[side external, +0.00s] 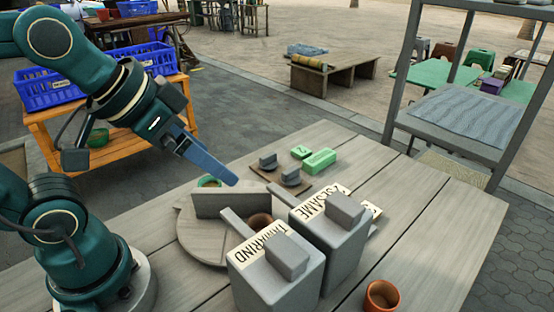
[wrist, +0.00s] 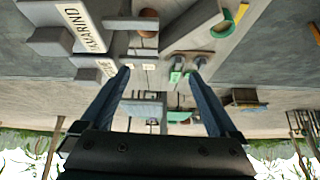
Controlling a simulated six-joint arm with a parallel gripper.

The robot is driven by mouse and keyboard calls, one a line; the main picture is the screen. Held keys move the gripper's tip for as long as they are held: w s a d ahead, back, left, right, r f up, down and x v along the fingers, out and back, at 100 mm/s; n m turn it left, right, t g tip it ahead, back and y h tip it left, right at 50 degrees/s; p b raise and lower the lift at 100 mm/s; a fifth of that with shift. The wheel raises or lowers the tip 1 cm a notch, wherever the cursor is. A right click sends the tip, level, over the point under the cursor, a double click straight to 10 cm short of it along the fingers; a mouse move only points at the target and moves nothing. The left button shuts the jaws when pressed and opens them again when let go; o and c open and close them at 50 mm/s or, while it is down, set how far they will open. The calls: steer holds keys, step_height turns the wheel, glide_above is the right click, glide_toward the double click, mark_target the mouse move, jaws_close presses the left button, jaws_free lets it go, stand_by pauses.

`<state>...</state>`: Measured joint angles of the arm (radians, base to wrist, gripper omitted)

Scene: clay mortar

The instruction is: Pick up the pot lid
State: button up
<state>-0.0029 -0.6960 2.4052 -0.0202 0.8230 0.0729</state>
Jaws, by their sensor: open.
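A round, flat grey-wood disc (side external: 196,240) with an upright grey slab (side external: 222,204) across it lies on the table; it looks like a lid with a bar handle, but I cannot be sure that it is the pot lid. The slab also shows upside down at the top of the wrist view (wrist: 192,32).
Grey boxes marked TAMARIND (side external: 258,283) and SESAME (side external: 338,240) stand right of the disc, with block handles on top. A brown round vessel (side external: 260,220) sits between. A green-rimmed bowl (side external: 207,181) is behind the slab. An orange cup (side external: 381,297) stands at the front right.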

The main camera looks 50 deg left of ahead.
steer(key=w+r, duration=0.2)
steer(key=w, duration=0.6)
steer(key=g, duration=0.1)
glide_above(291, 169)
steer(key=s+d, duration=0.1)
steer(key=s, duration=0.1)
step_height(291, 169, down, 8)
steer(key=shift+n+g, duration=0.3)
steer(key=shift+g, duration=0.4)
steer(key=f, duration=0.4)
steer(key=a+f, duration=0.1)
steer(key=f, duration=0.1)
steer(key=shift+f, duration=0.3)
steer(key=shift+x, duration=2.5)
steer(key=c, duration=1.4)
